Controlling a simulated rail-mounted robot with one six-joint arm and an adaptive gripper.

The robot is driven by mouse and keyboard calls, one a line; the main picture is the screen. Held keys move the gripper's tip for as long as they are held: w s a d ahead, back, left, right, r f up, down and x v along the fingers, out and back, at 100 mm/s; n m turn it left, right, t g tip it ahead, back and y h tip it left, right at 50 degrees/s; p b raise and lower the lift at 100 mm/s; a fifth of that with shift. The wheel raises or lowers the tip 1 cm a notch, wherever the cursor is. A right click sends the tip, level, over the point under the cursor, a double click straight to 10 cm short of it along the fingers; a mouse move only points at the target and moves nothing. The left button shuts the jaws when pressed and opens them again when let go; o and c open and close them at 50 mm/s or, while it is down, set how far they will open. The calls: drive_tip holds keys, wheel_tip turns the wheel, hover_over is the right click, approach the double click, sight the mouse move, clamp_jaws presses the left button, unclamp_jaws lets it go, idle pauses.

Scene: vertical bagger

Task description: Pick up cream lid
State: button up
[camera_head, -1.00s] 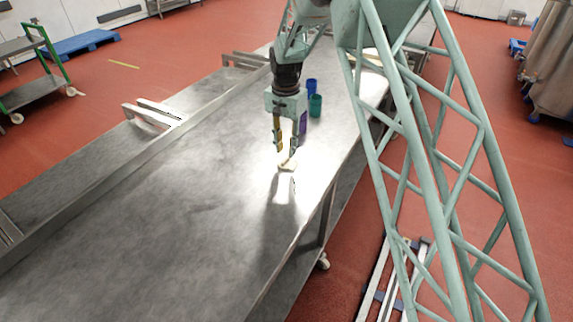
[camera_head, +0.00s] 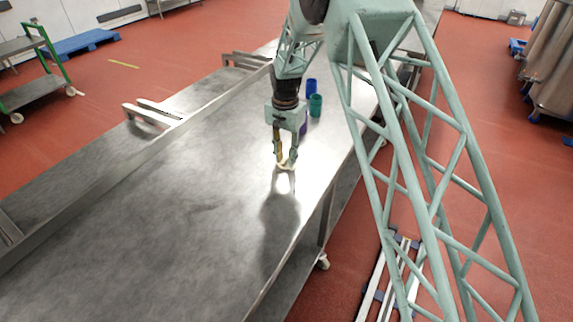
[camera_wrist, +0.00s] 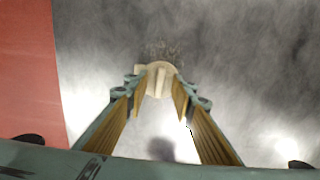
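The cream lid (camera_head: 286,168) is a small pale disc on the metal table, at the tips of my gripper (camera_head: 285,159) in the head view. In the wrist view the lid (camera_wrist: 159,70) shows at the far end between the two fingertips. My gripper (camera_wrist: 160,90) has its fingers apart, pointing down, one on each side of the lid. The fingertips are very close to the lid and hide parts of its sides; whether they touch it is not clear. The lid appears to rest on the table.
The long metal table (camera_head: 140,220) is mostly bare to the left and front. A blue cup (camera_head: 311,86) and a teal cup (camera_head: 316,105) stand behind my gripper. A purple object (camera_head: 303,128) is partly hidden by the gripper. The table's right edge is near.

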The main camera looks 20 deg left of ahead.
sight(286, 165)
clamp_jaws()
drive_tip(key=shift+r, duration=0.2)
idle(0.3)
drive_tip(key=shift+r, duration=1.65)
drive_tip(key=shift+s+d, duration=0.3)
drive_tip(key=shift+s, duration=0.3)
drive_tip(key=s+d, duration=0.2)
drive_tip(key=s, duration=0.2)
drive_tip(key=s+d+r, duration=0.1)
drive_tip(key=s+d, duration=0.1)
drive_tip(key=s, duration=0.2)
drive_tip(key=s+d+b, duration=0.1)
drive_tip(key=s+d, duration=0.2)
drive_tip(key=s, duration=0.2)
drive_tip(key=shift+r, duration=0.15)
drive_tip(key=shift+w+r, duration=0.1)
